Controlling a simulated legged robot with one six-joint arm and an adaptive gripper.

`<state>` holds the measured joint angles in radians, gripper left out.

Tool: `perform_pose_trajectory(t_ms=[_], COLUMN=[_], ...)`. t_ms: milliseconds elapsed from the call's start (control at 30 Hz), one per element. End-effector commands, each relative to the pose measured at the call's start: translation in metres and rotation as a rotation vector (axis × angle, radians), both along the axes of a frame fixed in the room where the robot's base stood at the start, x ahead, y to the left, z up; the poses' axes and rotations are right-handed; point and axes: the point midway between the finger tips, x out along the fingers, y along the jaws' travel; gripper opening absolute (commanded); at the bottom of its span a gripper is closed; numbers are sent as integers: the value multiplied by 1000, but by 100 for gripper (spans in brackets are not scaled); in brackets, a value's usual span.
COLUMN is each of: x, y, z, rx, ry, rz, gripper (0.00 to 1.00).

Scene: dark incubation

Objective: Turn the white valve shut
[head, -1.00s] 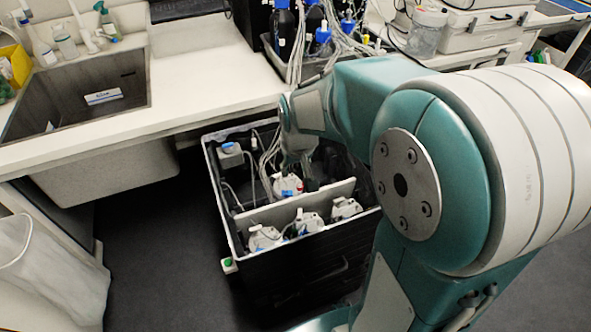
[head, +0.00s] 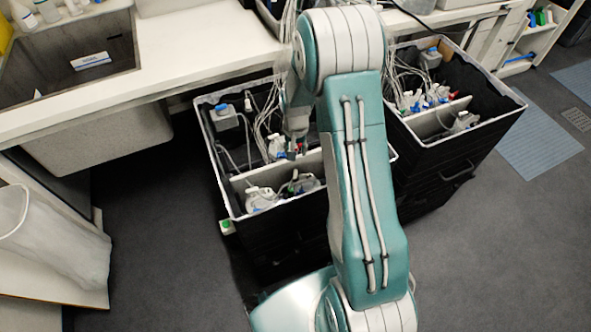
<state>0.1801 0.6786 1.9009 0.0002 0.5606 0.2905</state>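My gripper (head: 296,150) points down into the left black crate (head: 285,247), close above its light divider. Its fingers are small and dark here, and I cannot tell whether they are open or closed. A white bottle top (head: 276,147) sits behind the divider, just left of the gripper. White containers (head: 262,199) with coloured fittings lie in the front compartment. I cannot make out which white part is the valve; it is too small or hidden by my arm. I cannot tell whether the gripper touches anything.
A second black crate (head: 452,168) with bottles and tubing stands to the right. White tubes (head: 265,125) hang into the left crate beside the gripper. The counter edge and sink (head: 75,55) are behind left. A bagged bin (head: 60,245) stands left; the floor between is clear.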

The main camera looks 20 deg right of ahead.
Motion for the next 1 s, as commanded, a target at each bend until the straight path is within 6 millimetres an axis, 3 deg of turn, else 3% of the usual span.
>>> perform_pose_trajectory(t_ms=[167, 600, 800, 1000], x=[0, 0, 0, 0], y=[0, 0, 0, 0], z=[-15, -92, -107, -109], rx=[1, 0, 0, 0], ry=[4, 3, 1, 0], rz=[-3, -2, -1, -1], gripper=[53, 53, 53, 53])
